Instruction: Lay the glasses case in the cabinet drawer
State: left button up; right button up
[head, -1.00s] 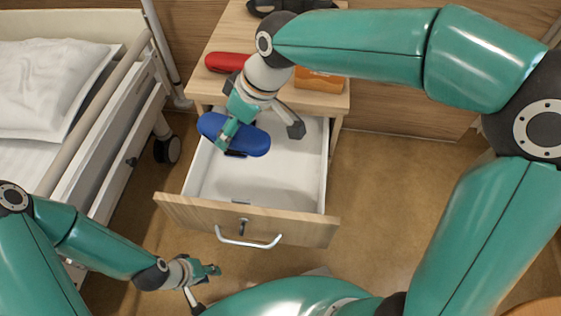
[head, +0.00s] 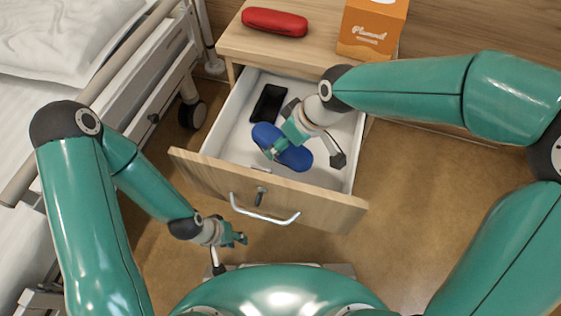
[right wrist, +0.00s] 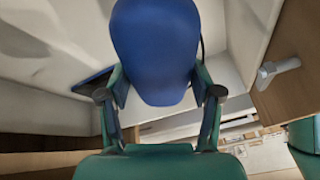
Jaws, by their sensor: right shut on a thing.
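A blue glasses case (head: 293,158) is held in my right gripper (head: 279,147), whose fingers are shut on it. In the head view the case is over the open cabinet drawer (head: 223,143), within its outline, and tilted. I cannot tell whether it touches the drawer floor. In the right wrist view the case (right wrist: 157,45) sticks out beyond the fingers (right wrist: 160,103), with pale drawer walls around it. My left gripper (head: 236,239) is low in front of the drawer, apart from it, with nothing visible in it. Its jaw gap is too small to judge.
A black phone (head: 268,103) lies in the back left of the drawer. A red case (head: 274,22) and an orange box (head: 372,28) are on the cabinet top (head: 310,58). The bed rail (head: 110,83) is at left. Floor right of the drawer is clear.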

aim_at(306, 150)
notch_tip(306, 150, down, 8)
jog(key=shift+r+b, duration=0.25)
jog(key=shift+b, duration=0.95)
jog(key=o, duration=1.2)
jog(key=shift+r, duration=0.25)
jog(key=p+v, duration=0.4)
jog(key=v, duration=0.7)
jog(key=shift+d, duration=0.1)
jog(key=shift+s+d+r, duration=0.1)
jog(key=shift+d+r, duration=0.05)
jog(key=shift+r, duration=0.1)
